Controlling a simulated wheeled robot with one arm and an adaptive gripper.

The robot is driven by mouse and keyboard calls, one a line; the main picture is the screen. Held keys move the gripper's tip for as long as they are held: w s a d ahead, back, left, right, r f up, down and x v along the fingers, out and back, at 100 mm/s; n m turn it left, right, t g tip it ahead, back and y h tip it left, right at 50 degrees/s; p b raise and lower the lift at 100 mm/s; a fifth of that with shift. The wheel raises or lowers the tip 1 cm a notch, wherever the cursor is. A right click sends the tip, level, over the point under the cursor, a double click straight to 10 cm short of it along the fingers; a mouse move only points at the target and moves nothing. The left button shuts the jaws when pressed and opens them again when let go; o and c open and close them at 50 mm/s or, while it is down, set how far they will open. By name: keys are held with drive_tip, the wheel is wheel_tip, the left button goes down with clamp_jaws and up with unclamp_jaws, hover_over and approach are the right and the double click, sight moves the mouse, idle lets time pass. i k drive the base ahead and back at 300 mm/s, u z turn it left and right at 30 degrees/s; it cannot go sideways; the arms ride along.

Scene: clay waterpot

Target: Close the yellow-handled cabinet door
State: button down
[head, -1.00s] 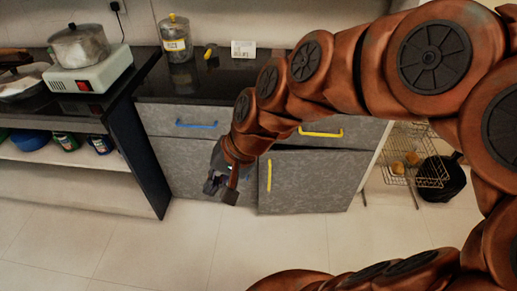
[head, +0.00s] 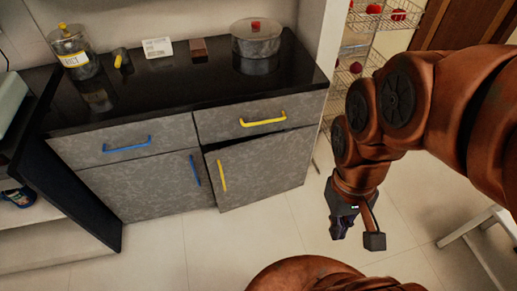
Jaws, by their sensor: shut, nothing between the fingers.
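The grey cabinet door (head: 266,168) with the vertical yellow handle (head: 222,176) is in the head view, lower right of the cabinet. It stands slightly ajar. A dark gap shows along its top and its left edge sits out from the cabinet front. My gripper (head: 340,228) is to the right of the door, apart from it, over the floor and pointing down. The fingertips are small and dark in the picture.
The yellow-handled drawer (head: 293,112), blue-handled drawer (head: 80,150) and blue-handled door (head: 145,187) look shut. The black countertop (head: 190,92) holds a jar, a pot (head: 256,45) and small items. A wire rack (head: 352,60) stands at right. Floor (head: 170,250) before the cabinet is clear.

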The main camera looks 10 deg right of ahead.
sight(242, 173)
drive_tip(key=z, duration=0.8)
drive_tip(key=k, duration=0.9)
drive_tip(key=u, duration=1.75)
drive_tip(key=i, duration=0.5)
drive_tip(key=u, duration=0.05)
